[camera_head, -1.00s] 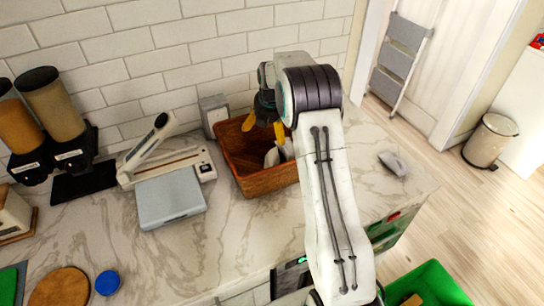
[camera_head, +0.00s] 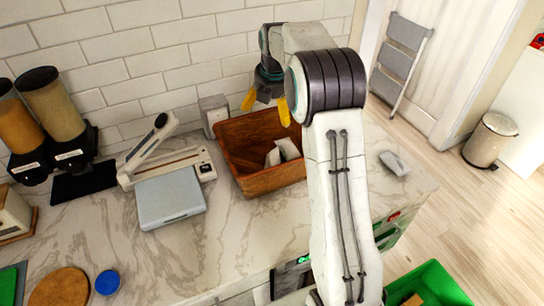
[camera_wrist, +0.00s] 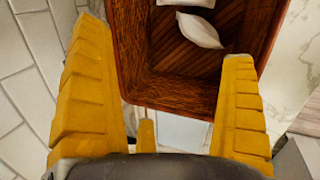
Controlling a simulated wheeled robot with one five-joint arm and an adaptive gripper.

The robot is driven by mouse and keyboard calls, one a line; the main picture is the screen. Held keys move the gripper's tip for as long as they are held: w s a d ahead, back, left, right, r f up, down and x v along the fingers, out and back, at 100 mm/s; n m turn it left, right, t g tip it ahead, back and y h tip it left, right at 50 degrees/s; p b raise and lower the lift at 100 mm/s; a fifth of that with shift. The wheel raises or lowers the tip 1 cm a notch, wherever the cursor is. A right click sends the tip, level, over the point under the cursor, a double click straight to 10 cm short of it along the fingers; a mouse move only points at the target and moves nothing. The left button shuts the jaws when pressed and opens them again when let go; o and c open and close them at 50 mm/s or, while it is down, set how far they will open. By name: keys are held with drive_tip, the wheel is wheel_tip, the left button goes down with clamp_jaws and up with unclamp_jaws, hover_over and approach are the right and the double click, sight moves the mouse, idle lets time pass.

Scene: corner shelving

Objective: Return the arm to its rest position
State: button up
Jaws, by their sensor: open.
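My gripper (camera_head: 265,106) is open, with its yellow fingers apart and nothing between them in the head view. It hangs above the back of the wooden box (camera_head: 262,183) on the marble counter. In the wrist view my gripper (camera_wrist: 160,105) is also spread wide, and the box (camera_wrist: 170,90) lies below and beyond the fingers. White objects (camera_head: 287,150) lie inside the box, apart from the fingers; they also show in the wrist view (camera_wrist: 200,30). My arm rises from the bottom of the head view and bends at the dark-banded joint.
A grey-lidded device (camera_head: 171,198) stands left of the box, with dispensers (camera_head: 52,105) farther left. A small box (camera_head: 213,112) stands by the wall. A computer mouse (camera_head: 395,163) lies right. A green bin (camera_head: 435,284) and trash can (camera_head: 490,140) are off the counter.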

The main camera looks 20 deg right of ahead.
drive_tip(key=shift+s+r, duration=0.2)
drive_tip(key=shift+r, duration=0.35)
drive_tip(key=s+a+f+m+g, duration=0.1)
drive_tip(key=s+f+m, duration=0.1)
drive_tip(key=m, duration=0.4)
drive_tip(key=s+f+m+g, duration=0.1)
drive_tip(key=s+f+m, duration=0.2)
drive_tip(key=s+m, duration=0.2)
drive_tip(key=s+a+f+m+g, duration=0.1)
drive_tip(key=s+f+m, duration=0.2)
drive_tip(key=m, duration=0.5)
drive_tip(key=shift+s+a+y, duration=0.3)
drive_tip(key=shift+s, duration=0.3)
drive_tip(key=s+a+r+t, duration=0.1)
drive_tip(key=s+a+r, duration=0.1)
drive_tip(key=s, duration=0.6)
drive_tip(key=s+a+r+m+t+b, duration=0.1)
drive_tip(key=s+a+r, duration=0.2)
drive_tip(key=s, duration=0.5)
drive_tip(key=s+a+r+m+t+b, duration=0.1)
drive_tip(key=s+a+r+t, duration=0.1)
drive_tip(key=s, duration=0.6)
drive_tip(key=shift+a+r, duration=0.75)
drive_tip(key=shift+a, duration=0.25)
